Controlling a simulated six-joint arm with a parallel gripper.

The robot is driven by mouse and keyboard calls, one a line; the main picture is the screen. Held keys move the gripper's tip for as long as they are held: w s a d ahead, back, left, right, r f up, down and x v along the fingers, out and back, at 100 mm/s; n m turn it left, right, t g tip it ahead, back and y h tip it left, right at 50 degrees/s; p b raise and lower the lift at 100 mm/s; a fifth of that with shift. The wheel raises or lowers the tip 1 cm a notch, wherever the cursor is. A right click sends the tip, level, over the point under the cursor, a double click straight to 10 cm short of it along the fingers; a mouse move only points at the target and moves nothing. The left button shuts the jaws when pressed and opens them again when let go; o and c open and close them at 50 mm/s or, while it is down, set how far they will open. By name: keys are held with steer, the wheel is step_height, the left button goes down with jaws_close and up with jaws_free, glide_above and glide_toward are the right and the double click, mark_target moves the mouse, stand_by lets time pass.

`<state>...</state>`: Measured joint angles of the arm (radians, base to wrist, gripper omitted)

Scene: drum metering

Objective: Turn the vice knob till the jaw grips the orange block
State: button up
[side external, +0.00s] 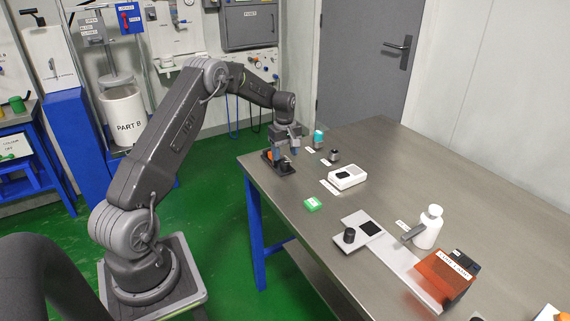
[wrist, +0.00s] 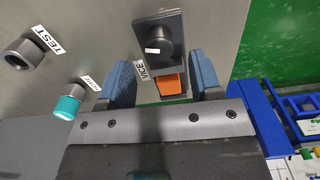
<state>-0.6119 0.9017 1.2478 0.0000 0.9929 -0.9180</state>
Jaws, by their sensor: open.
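The vice is a small dark fixture at the table's left end in the side view (side external: 284,168). In the wrist view its dark plate (wrist: 177,22) carries a round dark knob (wrist: 158,45) with a small white mark. The orange block (wrist: 171,84) shows just below the knob, partly covered; I cannot tell whether the jaw touches it. My gripper (wrist: 164,72) is open, with one blue finger on each side of the vice and orange block. The fingers look apart from the knob. In the side view my gripper (side external: 287,148) is low over the vice.
A teal-capped knob (wrist: 67,107) and a dark TEST knob (wrist: 24,53) stand beside the vice. The table's right side is largely clear.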

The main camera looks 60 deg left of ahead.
mark_target(285, 162)
steer(key=shift+f, duration=2.4)
steer(key=c, duration=0.9)
steer(key=shift+c, duration=0.2)
